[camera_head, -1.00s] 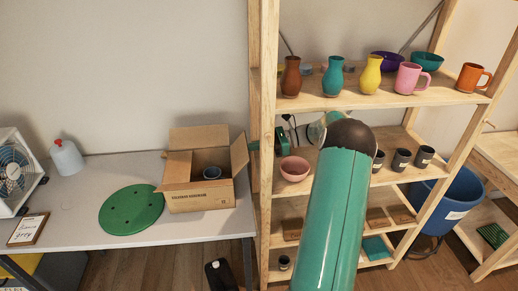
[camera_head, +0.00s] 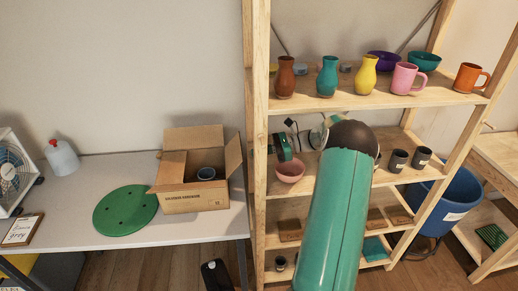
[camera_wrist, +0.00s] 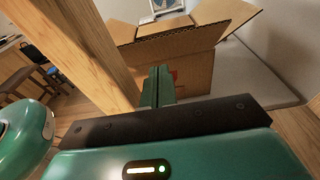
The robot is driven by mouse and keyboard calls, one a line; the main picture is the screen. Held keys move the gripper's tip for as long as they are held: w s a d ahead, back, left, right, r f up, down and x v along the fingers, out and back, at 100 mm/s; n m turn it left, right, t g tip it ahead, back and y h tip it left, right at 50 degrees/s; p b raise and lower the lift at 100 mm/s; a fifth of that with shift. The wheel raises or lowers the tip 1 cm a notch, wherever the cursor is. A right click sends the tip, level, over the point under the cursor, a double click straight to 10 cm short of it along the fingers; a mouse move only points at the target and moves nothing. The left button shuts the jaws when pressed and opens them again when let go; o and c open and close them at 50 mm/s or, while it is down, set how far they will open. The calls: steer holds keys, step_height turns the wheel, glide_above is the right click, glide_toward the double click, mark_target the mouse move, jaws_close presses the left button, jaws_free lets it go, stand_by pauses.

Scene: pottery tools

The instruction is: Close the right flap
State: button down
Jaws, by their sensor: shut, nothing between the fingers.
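The wooden shelf post (camera_head: 257,150) stands between the box and my arm, and is close on the left in the wrist view (camera_wrist: 90,50). A pink bowl (camera_head: 289,170) is on the shelf near my gripper. A green disc (camera_head: 125,210) lies left of the box.

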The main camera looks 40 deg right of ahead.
steer(key=f+v, duration=0.1)
steer(key=v, duration=0.8)
glide_toward(238, 147)
step_height(238, 147, down, 4)
steer(key=w+a, duration=0.2)
steer(key=shift+w+a+r, duration=0.3)
steer(key=shift+a+r, duration=0.2)
steer(key=shift+w+a+r, duration=0.35)
steer(key=shift+a+r, duration=0.15)
steer(key=shift+w+a+r, duration=0.2)
steer(key=shift+a, duration=0.05)
